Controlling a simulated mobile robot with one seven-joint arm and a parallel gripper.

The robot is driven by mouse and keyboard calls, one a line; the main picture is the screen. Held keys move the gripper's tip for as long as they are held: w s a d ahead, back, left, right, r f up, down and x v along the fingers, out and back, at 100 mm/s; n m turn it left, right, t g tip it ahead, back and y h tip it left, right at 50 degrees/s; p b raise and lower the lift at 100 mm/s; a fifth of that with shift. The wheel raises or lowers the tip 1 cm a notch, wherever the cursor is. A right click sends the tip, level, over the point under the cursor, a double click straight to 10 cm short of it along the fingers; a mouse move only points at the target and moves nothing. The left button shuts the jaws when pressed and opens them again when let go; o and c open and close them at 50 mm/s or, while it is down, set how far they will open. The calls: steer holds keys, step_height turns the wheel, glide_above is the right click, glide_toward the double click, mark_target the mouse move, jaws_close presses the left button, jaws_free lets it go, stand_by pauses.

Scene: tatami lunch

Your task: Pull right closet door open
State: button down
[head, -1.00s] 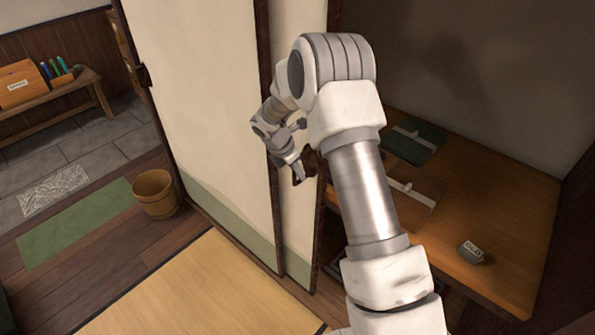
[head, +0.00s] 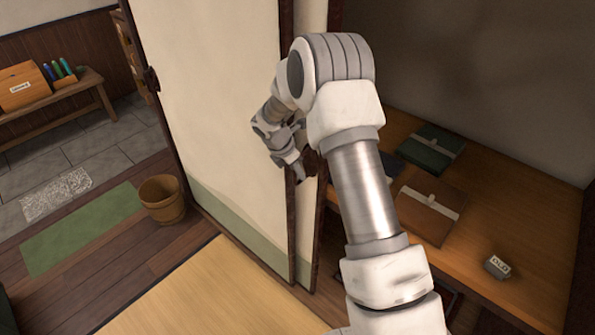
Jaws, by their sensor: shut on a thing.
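The right closet door (head: 308,215) is a cream sliding panel with a green lower band and a dark edge frame. It shows only as a narrow strip, slid mostly behind the left door panel (head: 225,120). To its right the closet stands open and its inside shows. My gripper (head: 301,168) is at the dark right edge of the door, at about mid height, shut on it. My wrist and the edge partly hide the fingertips and the exact contact.
Inside the closet, a wooden shelf (head: 475,235) holds a green folder (head: 430,148), a brown folder (head: 428,212) and a small grey labelled block (head: 497,266). A wooden bucket (head: 162,200) stands at lower left by the left panel. Tatami (head: 215,290) lies clear in front.

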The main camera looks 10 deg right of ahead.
steer(key=c, duration=0.8)
jaws_free()
steer(key=shift+c, duration=0.2)
steer(key=shift+r, duration=0.15)
steer(key=v, duration=1.7)
steer(key=shift+s+r, duration=0.1)
